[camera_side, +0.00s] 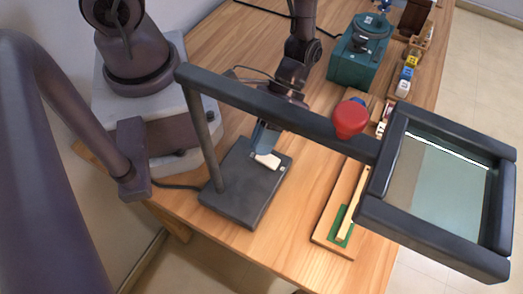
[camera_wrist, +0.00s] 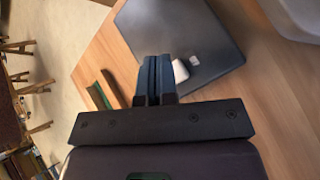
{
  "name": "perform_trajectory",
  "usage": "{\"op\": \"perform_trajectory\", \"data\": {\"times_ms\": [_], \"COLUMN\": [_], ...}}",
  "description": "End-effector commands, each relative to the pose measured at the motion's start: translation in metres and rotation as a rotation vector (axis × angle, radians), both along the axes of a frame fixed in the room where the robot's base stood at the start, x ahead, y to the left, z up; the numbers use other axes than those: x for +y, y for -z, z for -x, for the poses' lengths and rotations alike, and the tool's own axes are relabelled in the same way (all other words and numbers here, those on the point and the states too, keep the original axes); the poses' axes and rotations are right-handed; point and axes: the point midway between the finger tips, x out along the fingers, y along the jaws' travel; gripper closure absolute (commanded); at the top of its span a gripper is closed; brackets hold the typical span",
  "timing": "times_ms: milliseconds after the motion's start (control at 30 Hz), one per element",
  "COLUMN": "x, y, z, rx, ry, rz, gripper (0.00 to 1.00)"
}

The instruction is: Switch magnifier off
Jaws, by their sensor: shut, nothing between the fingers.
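The magnifier has a dark flat base (camera_side: 240,200), a post and long arm, and a square dark frame (camera_side: 435,252) around a pale lens (camera_side: 438,190). A bright white strip (camera_side: 455,152) shows along the lens's far edge. A white switch (camera_side: 268,161) sits on the base near its far right edge. My gripper (camera_side: 262,143) is shut and empty, pointing down right by the switch; contact cannot be told. In the wrist view the shut fingers (camera_wrist: 155,75) are beside the white switch (camera_wrist: 181,70), partly covering it, with the dark base (camera_wrist: 190,30) beyond.
The magnifier's arm crosses in front of my arm in the side view. A teal box (camera_side: 358,55) and small coloured blocks (camera_side: 404,83) stand at the back. A wooden strip with green (camera_side: 340,215) lies right of the base.

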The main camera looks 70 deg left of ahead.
Motion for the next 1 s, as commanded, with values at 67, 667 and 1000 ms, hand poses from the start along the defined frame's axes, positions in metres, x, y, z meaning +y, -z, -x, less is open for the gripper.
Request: {"op": "perform_trajectory", "data": {"times_ms": [67, 667, 1000], "x": [0.0000, 0.0010, 0.0009], "y": [0.0000, 0.0082, 0.0085], "z": [0.0000, 0.0010, 0.0010], "rx": [0.000, 0.000, 0.000], "ry": [0.000, 0.000, 0.000], "rz": [0.000, 0.000, 0.000], "gripper": [1.00, 1.00, 1.00]}}
